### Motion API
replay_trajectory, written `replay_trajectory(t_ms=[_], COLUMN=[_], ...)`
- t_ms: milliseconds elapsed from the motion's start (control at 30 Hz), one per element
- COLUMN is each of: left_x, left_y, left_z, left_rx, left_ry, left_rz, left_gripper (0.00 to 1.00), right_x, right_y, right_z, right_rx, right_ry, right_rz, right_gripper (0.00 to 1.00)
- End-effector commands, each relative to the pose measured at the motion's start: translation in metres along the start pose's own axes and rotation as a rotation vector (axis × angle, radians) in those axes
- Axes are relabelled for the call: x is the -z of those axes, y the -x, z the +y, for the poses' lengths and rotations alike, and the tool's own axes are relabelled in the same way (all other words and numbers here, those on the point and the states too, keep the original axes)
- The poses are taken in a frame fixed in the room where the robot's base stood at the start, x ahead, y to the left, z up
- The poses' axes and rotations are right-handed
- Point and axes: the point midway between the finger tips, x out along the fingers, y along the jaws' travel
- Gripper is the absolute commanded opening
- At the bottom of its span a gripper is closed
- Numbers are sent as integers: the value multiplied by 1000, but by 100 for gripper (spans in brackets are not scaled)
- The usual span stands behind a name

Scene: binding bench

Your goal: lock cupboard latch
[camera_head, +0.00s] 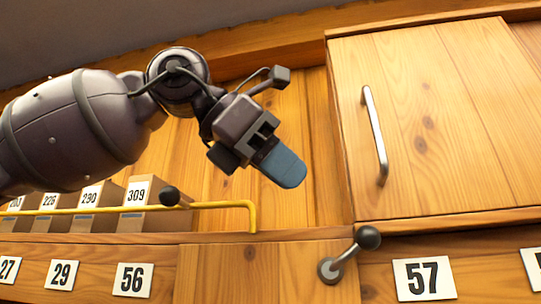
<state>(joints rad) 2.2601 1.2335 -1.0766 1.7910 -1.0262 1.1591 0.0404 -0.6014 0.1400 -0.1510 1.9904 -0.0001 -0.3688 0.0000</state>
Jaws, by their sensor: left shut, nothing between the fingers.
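The cupboard door (440,120) is pale wood with a metal bar handle (375,135), and it looks closed. A latch (347,256) with a round metal base and a dark ball knob sits on the wooden rail just below the door's lower left corner. Its lever tilts up and to the right from the base. My left gripper (284,167) comes in from the left, its blue fingers shut with nothing between them. It is above and left of the latch, left of the door, touching neither. My right gripper is not in view.
Number plates, such as 56 (132,279) and 57 (424,279), line the lower front. The wood panel right of my gripper is clear.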

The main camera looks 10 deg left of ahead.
Motion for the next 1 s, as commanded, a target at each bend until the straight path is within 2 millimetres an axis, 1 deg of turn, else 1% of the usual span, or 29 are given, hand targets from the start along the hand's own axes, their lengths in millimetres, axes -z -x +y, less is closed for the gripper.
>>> replay_trajectory(t_ms=[33, 100, 300, 500, 700, 1000], left_x=[0, 0, 0, -1, -1, 0], left_y=[-10, -22, -56, -80, -90, -90], left_z=[0, 0, -1, 0, 0, 0], left_rx=[0, 1, 1, 0, -1, 0], left_ry=[-1, -2, -2, -1, 0, 0], left_rz=[2, 2, 1, -1, -2, -2], left_gripper=[0, 0, 0, 0, 0, 0], right_x=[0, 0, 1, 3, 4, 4], right_y=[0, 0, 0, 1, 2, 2], right_z=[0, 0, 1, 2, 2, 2], right_rx=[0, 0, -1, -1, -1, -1], right_ry=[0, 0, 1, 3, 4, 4], right_rz=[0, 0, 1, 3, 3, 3], right_gripper=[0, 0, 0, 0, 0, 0])
